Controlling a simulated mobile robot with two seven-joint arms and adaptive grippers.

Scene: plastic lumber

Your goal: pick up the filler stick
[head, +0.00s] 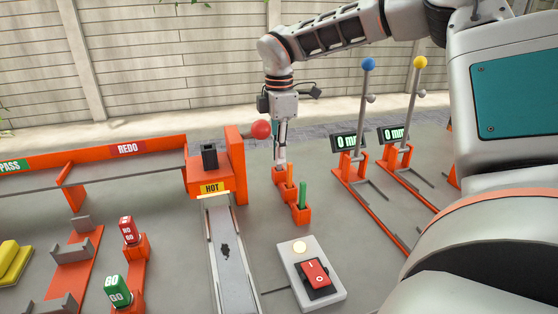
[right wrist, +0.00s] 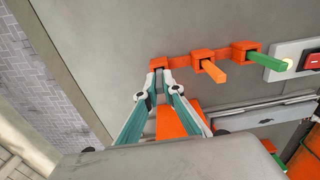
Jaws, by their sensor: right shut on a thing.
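An orange three-socket holder (head: 302,214) stands on the grey bench in the head view. Its nearest socket holds an upright green stick (head: 302,195) and its middle socket an orange stick (head: 290,175). My right gripper (head: 281,160) is over the farthest socket, shut on a filler stick there. The fingers hide most of that stick, so its colour is unclear. In the right wrist view, the fingertips (right wrist: 158,78) meet at the end socket (right wrist: 158,63), with the orange stick (right wrist: 214,71) and green stick (right wrist: 266,60) beside them. My left gripper is not in view.
A white switch box (head: 296,258) with a red rocker stands in front of the holder. The orange HOT unit (head: 225,172) with a red ball (head: 261,129) is close on the left. Levers with blue (head: 368,64) and yellow knobs (head: 420,62) stand to the right.

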